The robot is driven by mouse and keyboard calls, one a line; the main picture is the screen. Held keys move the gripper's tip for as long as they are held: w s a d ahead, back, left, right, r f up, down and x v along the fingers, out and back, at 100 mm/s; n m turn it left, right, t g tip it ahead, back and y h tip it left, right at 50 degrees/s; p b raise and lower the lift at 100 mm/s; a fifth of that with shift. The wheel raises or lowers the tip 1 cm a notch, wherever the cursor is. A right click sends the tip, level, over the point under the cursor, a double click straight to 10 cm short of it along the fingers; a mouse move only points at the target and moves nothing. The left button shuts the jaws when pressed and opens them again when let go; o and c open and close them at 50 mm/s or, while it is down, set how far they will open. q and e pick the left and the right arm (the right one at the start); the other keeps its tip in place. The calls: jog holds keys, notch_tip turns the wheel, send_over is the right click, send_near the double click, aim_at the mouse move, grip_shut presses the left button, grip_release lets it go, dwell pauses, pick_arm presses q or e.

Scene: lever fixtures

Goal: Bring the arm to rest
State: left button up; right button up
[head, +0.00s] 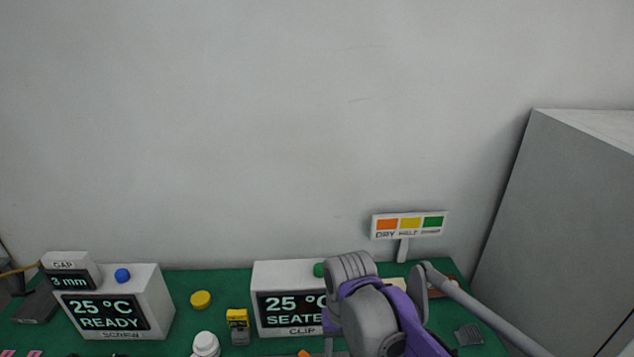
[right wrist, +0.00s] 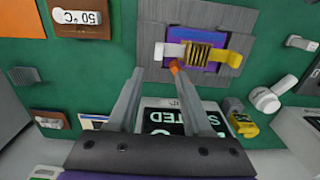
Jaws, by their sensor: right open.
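My right arm (head: 375,315) reaches in from the lower right in the head view and covers part of the CLIP box (head: 285,275); its fingertips are hidden there. In the right wrist view my right gripper (right wrist: 160,72) has its two grey fingers apart, with nothing between them. Just beyond the fingertips is a grey plate (right wrist: 150,65) with a purple block (right wrist: 190,62), a ribbed brass part (right wrist: 200,52), a yellow lever (right wrist: 238,47) and a white end piece (right wrist: 168,50). An orange tip (right wrist: 174,67) shows near the right finger. My left gripper is not in view.
The CLIP box reads 25 °C and SEATED, partly covered. The SCREW box (head: 110,305) reads 25 °C READY. A colour sign (head: 408,226), yellow disc (head: 200,299), white bottle (head: 206,345) and yellow-grey block (head: 238,326) stand around. A large grey box (head: 570,210) bounds the right.

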jog(key=s+d+f+t, duration=0.2)
jog(key=s+d+f, duration=0.1)
jog(key=s+d, duration=0.2)
jog(key=s+d+f+t, duration=0.3)
jog(key=s+d, duration=0.3)
jog(key=s, duration=0.2)
jog(key=shift+s+d+f, duration=0.2)
jog(key=shift+s+f, duration=0.1)
jog(key=shift+s, duration=0.1)
dwell(1.2)
